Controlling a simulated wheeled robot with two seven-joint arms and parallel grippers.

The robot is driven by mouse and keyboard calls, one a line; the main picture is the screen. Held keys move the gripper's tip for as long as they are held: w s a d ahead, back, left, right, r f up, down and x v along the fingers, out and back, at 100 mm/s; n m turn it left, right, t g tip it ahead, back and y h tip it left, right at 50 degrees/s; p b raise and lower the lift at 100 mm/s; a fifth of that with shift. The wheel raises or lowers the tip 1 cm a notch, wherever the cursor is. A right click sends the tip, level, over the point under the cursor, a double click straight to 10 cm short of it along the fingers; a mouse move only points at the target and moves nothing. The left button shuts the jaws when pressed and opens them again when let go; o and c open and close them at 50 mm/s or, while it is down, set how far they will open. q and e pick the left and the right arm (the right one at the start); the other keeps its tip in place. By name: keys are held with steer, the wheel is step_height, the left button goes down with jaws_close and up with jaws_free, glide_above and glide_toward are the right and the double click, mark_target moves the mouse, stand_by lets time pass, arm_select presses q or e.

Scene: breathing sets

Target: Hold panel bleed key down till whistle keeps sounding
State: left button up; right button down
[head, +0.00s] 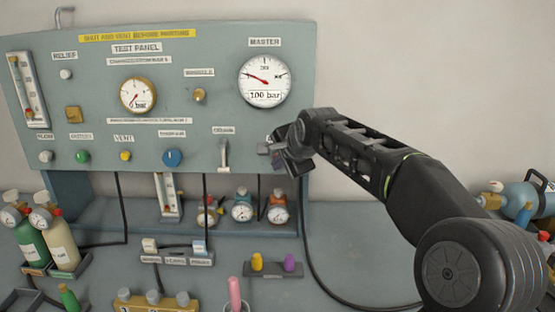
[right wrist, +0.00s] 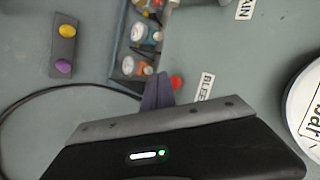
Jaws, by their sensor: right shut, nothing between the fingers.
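The grey test panel (head: 60,105) stands upright facing me. My right gripper (head: 274,150) is shut and empty at its lower right, below the master gauge. The bleed key is hidden behind it in the head view. In the right wrist view a small red key (right wrist: 177,83) shows beside the bleed label (right wrist: 205,87). The shut fingers (right wrist: 158,90) are close beside the red key; I cannot tell whether they touch it. A small brass fitting (head: 200,95) sits left of the master gauge, under a blurred label. My left gripper is not in view.
A lever (head: 223,155) is left of my gripper. Several regulators, including an orange one (head: 278,207), stand below. A black hose (head: 320,270) crosses the bench.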

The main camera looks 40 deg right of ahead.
steer(key=shift+w+d, duration=0.1)
stand_by(0.4)
steer(key=shift+w+d, duration=0.15)
steer(key=shift+w, duration=0.1)
steer(key=shift+w+d+r+p, duration=0.1)
steer(key=shift+w+d+p, duration=0.35)
steer(key=shift+p, duration=0.15)
stand_by(0.8)
stand_by(3.4)
steer(key=shift+s+a+b, duration=0.65)
steer(key=shift+s+b, duration=0.1)
